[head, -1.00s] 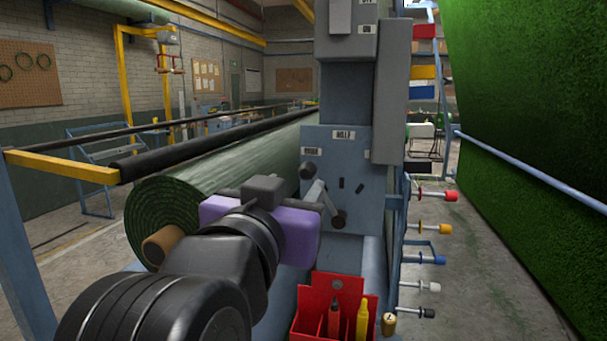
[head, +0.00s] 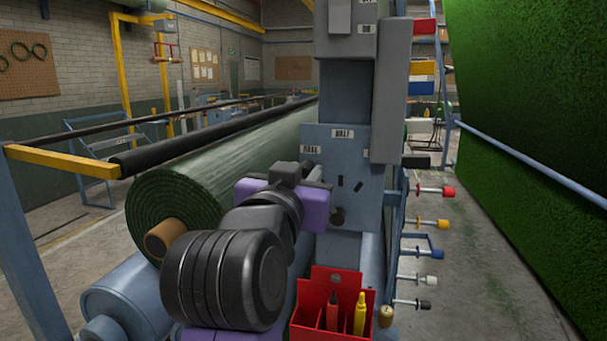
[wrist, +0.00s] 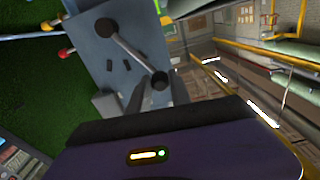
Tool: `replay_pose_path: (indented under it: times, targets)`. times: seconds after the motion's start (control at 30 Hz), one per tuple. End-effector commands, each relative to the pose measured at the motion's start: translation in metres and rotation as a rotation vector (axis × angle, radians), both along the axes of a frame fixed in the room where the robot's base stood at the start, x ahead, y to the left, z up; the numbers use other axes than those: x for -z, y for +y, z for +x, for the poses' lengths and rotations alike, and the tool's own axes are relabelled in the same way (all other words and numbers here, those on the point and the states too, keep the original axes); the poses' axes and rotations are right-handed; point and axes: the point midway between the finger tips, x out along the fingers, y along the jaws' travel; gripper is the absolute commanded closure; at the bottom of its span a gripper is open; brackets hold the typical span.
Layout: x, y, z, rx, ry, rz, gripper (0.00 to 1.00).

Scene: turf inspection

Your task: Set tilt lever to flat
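The tilt lever is a grey rod with a dark round knob on a blue-grey panel (head: 362,205). White labels (head: 343,133) sit above the lever; I cannot make out one reading flat.
A red tool box (head: 333,318) with several tools stands below the panel. A green turf roll (head: 175,200) lies to the left. Coloured knobs on rods (head: 435,223) stick out to the right, and a green turf sheet (head: 540,110) hangs beyond them.

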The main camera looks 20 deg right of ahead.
Motion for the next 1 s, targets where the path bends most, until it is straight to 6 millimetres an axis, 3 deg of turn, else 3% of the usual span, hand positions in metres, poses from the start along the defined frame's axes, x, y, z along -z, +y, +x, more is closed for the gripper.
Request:
replay_pose_path:
  times: [0.07, 1.0]
  targets:
    - [0.0001, -0.0001, -0.0002, 0.001, 0.000, 0.000, 1.00]
    - [0.0004, -0.0003, -0.0004, 0.001, 0.001, 0.001, 1.00]
